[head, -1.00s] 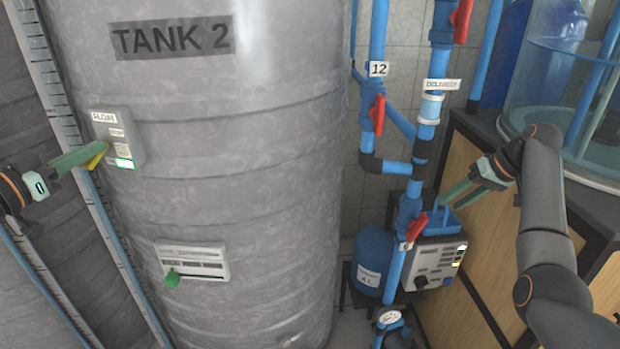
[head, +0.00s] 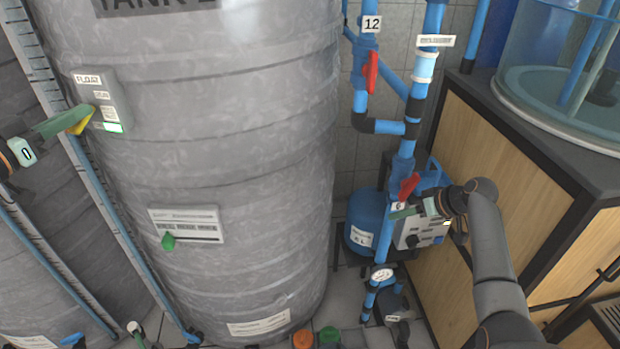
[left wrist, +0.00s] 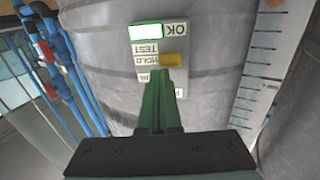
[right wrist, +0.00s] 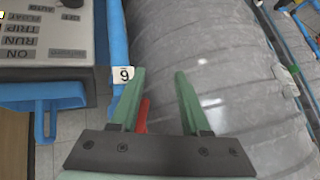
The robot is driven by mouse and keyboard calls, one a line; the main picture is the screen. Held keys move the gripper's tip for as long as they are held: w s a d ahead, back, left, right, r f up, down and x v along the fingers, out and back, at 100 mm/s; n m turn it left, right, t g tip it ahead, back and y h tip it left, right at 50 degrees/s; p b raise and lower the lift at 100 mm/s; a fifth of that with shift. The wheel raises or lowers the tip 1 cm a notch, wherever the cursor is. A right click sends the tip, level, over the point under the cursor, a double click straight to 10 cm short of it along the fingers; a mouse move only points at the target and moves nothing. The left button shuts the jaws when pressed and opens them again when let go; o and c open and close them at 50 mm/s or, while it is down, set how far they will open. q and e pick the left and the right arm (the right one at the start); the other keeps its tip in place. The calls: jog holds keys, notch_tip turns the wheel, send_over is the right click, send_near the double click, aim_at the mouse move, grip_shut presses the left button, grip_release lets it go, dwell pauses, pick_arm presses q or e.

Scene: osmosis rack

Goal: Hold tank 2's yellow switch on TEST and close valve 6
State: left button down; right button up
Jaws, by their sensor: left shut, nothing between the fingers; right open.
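Tank 2's grey switch box (head: 104,97) is on the tank wall at the left, with a lit green lamp. Its yellow switch (head: 81,121) is at the tips of my left gripper (head: 72,124), which is shut and empty. In the left wrist view the shut fingers meet the yellow switch (left wrist: 173,59) beside the TEST and HOLD labels; its exact setting is unclear. Valve 6's red handle (head: 409,186) is on the blue pipe above the tag "6" (head: 398,206). My right gripper (right wrist: 160,72) is open, with the red handle (right wrist: 144,116) between its fingers, nearer the left one.
A grey control box (head: 420,233) stands beside the valve 6 pipe, with a blue bracket (right wrist: 45,108) near my right gripper. Valve 12's red handle (head: 371,72) is higher up. A wooden cabinet (head: 500,150) is at the right.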

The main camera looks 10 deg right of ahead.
jog(key=a+t+y, duration=0.1)
jog(key=a+t, duration=0.2)
jog(key=t, duration=0.1)
jog(key=m+t+h, duration=0.6)
jog(key=m+t, duration=0.1)
jog(key=m, duration=0.1)
send_near(411, 191)
jog(key=w, duration=0.9)
jog(key=shift+w+f, duration=0.1)
jog(key=shift+w, duration=0.25)
grip_shut()
